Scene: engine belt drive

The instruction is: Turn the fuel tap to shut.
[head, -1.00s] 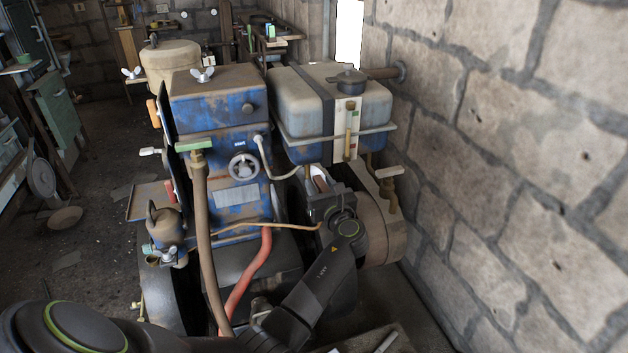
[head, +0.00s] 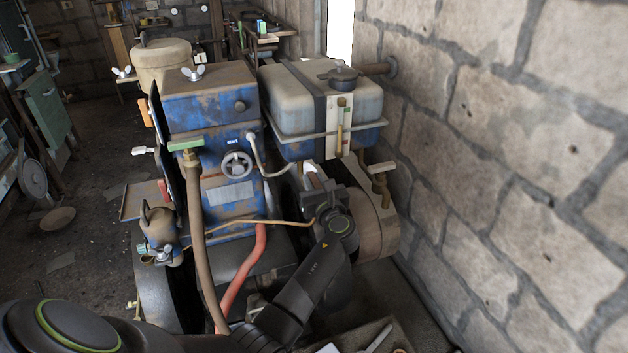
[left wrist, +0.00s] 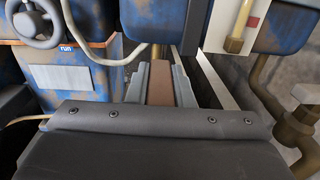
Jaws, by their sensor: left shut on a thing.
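The blue and grey fuel tank (head: 300,100) stands at the back of the engine. My left gripper (head: 311,170) is below the tank's front edge, with its fingers shut on a narrow brown piece (left wrist: 160,84). My arm hides much of it in the head view, and I cannot tell whether it is the fuel tap's handle. A thin brass pipe (left wrist: 156,52) comes down from the tank just beyond the fingertips. My right gripper is not in view.
A green-handled fitting (head: 186,145) tops a brown hose left of the engine's handwheel (head: 236,165). A brass tube (head: 340,128) on a pale strip hangs at the tank's front. A stone wall (head: 500,150) closes the right side.

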